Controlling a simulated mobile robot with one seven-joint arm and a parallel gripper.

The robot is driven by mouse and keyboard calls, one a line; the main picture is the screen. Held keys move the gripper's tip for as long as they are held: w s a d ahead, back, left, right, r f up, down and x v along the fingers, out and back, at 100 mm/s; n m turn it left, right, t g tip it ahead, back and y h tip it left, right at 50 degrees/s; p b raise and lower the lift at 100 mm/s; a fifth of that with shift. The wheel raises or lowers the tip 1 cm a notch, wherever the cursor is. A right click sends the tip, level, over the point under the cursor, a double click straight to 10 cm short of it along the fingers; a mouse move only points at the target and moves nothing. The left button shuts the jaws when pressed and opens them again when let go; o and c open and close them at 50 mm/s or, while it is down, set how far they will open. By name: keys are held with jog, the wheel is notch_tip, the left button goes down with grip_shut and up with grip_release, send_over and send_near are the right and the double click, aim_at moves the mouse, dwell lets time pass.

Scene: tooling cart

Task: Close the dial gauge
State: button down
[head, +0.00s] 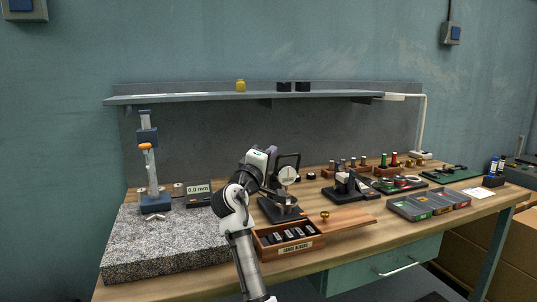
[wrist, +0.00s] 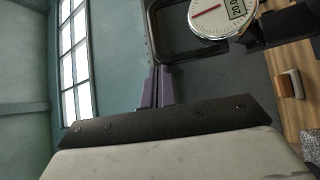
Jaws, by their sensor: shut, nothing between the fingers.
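The dial gauge (head: 287,176) has a round white face in a black frame and stands over a dark base (head: 278,208) near the middle of the bench. Its face (wrist: 216,14) also shows at the top of the wrist view, with a red needle and a small digital readout. My gripper (head: 271,153) is at the upper left of the gauge. In the wrist view the purple fingers (wrist: 159,78) are together and empty, close to the black frame (wrist: 178,48). I cannot tell whether they touch it. My arm partly hides the base.
An open wooden block box (head: 284,251) and its knobbed lid (head: 345,218) lie in front. A granite slab (head: 165,246) with a blue stand (head: 153,199) and a display (head: 198,190) are left. A black fixture (head: 345,188) and grey bins (head: 430,203) are right. A shelf (head: 200,98) runs behind.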

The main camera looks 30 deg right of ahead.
jog(key=shift+s+a+f, duration=0.1)
jog(key=shift+s+f, duration=0.25)
jog(key=shift+f, duration=0.3)
jog(key=shift+r, duration=0.15)
